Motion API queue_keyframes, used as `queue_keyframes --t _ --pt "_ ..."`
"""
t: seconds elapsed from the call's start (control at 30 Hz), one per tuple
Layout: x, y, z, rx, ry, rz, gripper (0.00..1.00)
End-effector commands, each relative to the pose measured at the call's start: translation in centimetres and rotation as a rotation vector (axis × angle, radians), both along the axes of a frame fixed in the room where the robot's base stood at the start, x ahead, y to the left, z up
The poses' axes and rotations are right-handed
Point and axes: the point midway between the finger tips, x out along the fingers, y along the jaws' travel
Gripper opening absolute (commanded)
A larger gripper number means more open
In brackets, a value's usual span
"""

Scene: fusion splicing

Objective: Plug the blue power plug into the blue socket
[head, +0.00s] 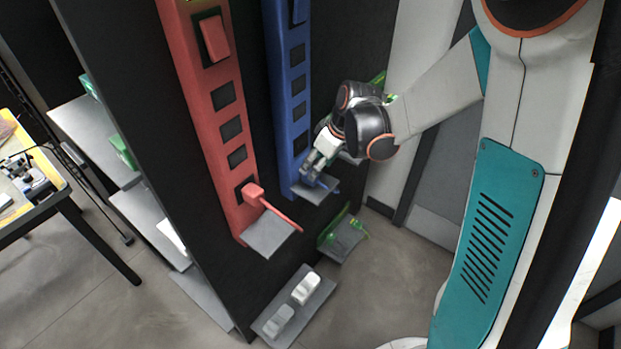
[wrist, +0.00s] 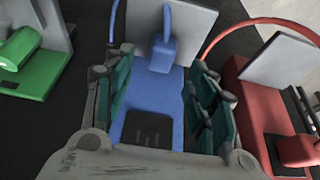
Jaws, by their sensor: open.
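The blue power plug (wrist: 162,54) stands at the grey shelf end of the blue strip in the wrist view, with its blue cable (wrist: 168,22) curving away behind it. The blue strip (head: 288,85) hangs on the black panel and carries several dark square sockets. One dark socket (wrist: 147,129) shows close to my wrist, apart from the plug. My gripper (wrist: 159,68) is open, its green-padded fingers on either side of the plug with gaps. In the head view my gripper (head: 315,172) is at the strip's lower end and mostly hides the plug.
The red strip (head: 215,110) runs parallel to the left, with a red plug (head: 253,193) at its lowest socket. A grey shelf (head: 317,190) sits below the blue strip. Green parts (wrist: 22,48) lie beside it. A lower shelf (head: 317,303) holds white and grey plugs.

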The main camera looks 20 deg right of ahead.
Motion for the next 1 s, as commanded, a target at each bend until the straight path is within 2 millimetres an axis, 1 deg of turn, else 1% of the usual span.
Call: queue_keyframes --t 0.03,0.1,0.2,0.27,0.33,0.63,0.67,0.7,0.77,0.8,0.83,0.87,0.97,1.0 --pt "0.2 0.2 -0.9 0.0 0.0 0.001 0.52" --pt "0.4 0.4 -2.0 0.0 0.0 0.001 0.52" --pt "0.8 0.8 -3.4 0.0 0.0 0.001 0.52" --pt "1.1 0.9 -3.9 0.0 0.0 0.001 0.52" --pt "1.2 1.0 -4.2 0.0 0.0 0.001 0.52" --pt "1.2 1.0 -4.1 0.0 0.0 0.0 0.52" --pt "1.2 1.0 -4.1 0.0 0.0 0.0 0.49" --pt "1.2 1.0 -4.1 0.0 0.0 0.0 0.4" --pt "1.2 1.0 -4.1 0.0 0.0 0.0 0.27" --pt "1.2 1.0 -4.1 0.0 0.0 0.0 0.18" --pt "1.2 1.0 -4.1 0.0 0.0 0.0 0.11" --pt "1.2 1.0 -4.1 0.0 0.0 0.0 0.07" --pt "1.2 1.0 -4.1 0.0 0.0 0.0 0.07" --pt "1.2 1.0 -4.1 0.0 0.0 0.0 0.03"
